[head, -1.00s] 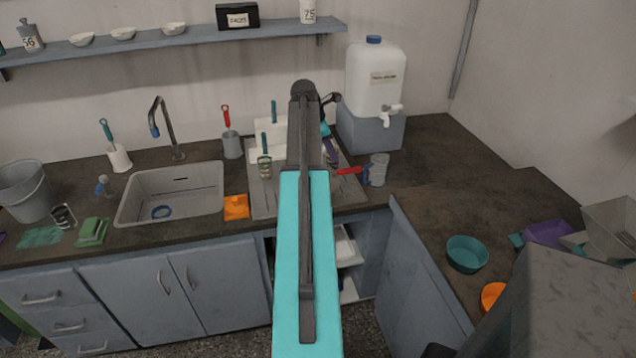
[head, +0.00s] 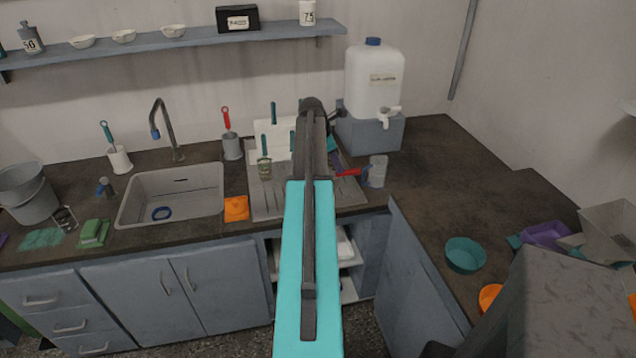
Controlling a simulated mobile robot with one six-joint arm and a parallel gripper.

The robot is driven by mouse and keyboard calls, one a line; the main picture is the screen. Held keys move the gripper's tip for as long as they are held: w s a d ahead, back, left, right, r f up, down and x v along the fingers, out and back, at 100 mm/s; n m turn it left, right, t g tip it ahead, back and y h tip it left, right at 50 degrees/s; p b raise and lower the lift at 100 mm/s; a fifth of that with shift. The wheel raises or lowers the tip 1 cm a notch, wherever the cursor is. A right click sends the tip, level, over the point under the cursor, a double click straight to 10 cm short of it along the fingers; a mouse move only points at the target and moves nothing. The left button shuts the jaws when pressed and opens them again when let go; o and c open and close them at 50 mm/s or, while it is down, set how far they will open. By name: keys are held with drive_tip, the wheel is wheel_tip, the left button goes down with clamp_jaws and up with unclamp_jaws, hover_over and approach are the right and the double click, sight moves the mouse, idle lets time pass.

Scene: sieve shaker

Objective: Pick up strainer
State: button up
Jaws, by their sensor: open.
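I cannot make out the strainer for certain. A red handle (head: 348,172) shows on the drainboard (head: 262,207), beside a grey cup-like vessel (head: 378,171); I cannot tell whether they are one piece. A small pale container (head: 264,168) stands on the drainboard left of my arm. My turquoise and dark arm reaches up the middle of the head view and covers part of the drainboard. My gripper is hidden behind the arm, so its fingers and its distance from these things do not show.
The sink (head: 172,196) is left of the drainboard, with an orange cloth (head: 236,208) between. A white water tank (head: 374,80) stands behind on a grey block (head: 370,132). A teal bowl (head: 466,254) sits on the right counter, whose middle is clear.

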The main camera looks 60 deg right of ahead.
sight(337, 174)
drive_tip(key=shift+x, duration=1.55)
drive_tip(key=shift+p, duration=0.3)
drive_tip(key=shift+p+x, duration=1.15)
drive_tip(key=shift+x, duration=1.4)
drive_tip(key=shift+w, duration=0.1)
clamp_jaws()
